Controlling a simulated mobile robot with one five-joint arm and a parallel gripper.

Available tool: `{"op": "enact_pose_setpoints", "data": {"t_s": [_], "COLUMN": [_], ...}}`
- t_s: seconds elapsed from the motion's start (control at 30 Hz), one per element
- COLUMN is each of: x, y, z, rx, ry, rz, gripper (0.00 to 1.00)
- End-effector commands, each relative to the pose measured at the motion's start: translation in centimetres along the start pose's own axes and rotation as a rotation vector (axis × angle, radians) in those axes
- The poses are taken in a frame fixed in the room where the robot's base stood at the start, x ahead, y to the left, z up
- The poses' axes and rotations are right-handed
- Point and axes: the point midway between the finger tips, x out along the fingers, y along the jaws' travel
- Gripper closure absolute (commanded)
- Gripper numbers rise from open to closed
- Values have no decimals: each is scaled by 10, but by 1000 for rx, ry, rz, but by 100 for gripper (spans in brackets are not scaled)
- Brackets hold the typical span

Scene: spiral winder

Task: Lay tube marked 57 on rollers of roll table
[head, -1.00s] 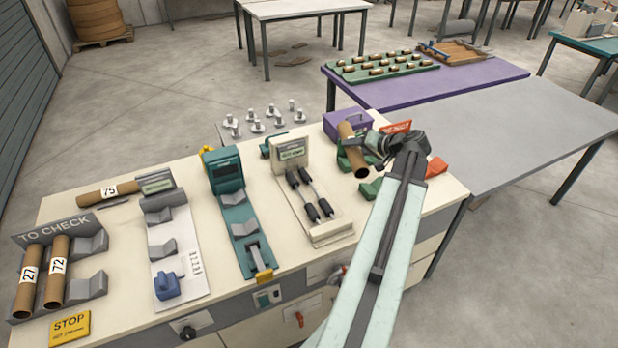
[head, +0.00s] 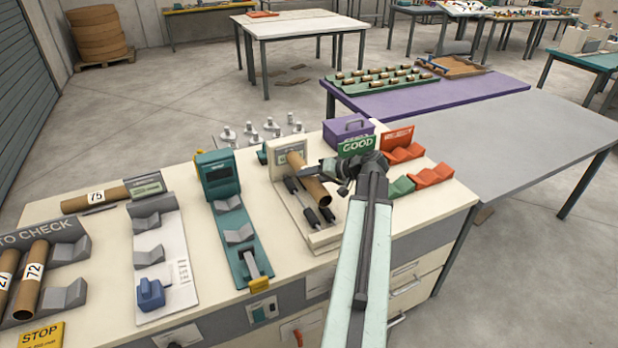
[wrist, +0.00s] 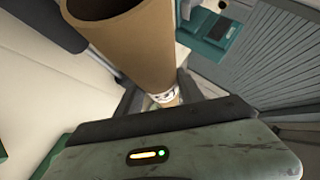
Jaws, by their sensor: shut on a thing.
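A brown cardboard tube (head: 308,181) is held by my gripper (head: 335,176) over the roll table (head: 318,230). The roll table has two black-ended rollers (head: 309,214) on a pale base, and the tube hides part of them. I cannot tell if the tube touches the rollers. The wrist view shows the tube (wrist: 140,45) close up, with its open end towards the camera and a white label partly hidden by the jaws (wrist: 160,100). The number on the label cannot be read.
A tube marked 75 (head: 95,199) lies at the left. Tubes marked 27 and 72 (head: 31,279) lie in the TO CHECK rack (head: 66,254). A teal device (head: 225,190) stands left of the roll table. Green GOOD (head: 357,146) and orange cradles (head: 430,175) are at the right.

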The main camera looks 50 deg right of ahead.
Motion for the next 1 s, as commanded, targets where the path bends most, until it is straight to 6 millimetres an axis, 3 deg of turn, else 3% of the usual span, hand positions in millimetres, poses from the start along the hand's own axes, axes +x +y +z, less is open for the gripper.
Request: {"op": "enact_pose_setpoints", "data": {"t_s": [0.03, 0.3, 0.67, 0.7, 0.77, 0.8, 1.0], "x": [8, 26, 28, 28, 28, 28, 28], "y": [10, 34, 36, 36, 36, 36, 36], "z": [8, 26, 28, 28, 28, 28, 28], "rx": [0, 0, 0, 0, -1, -1, -1], "ry": [0, 0, -1, -1, -1, -1, -1], "rz": [0, 0, -1, -1, -1, -1, -1], "gripper": [97, 97, 97, 53, 36, 30, 30]}}
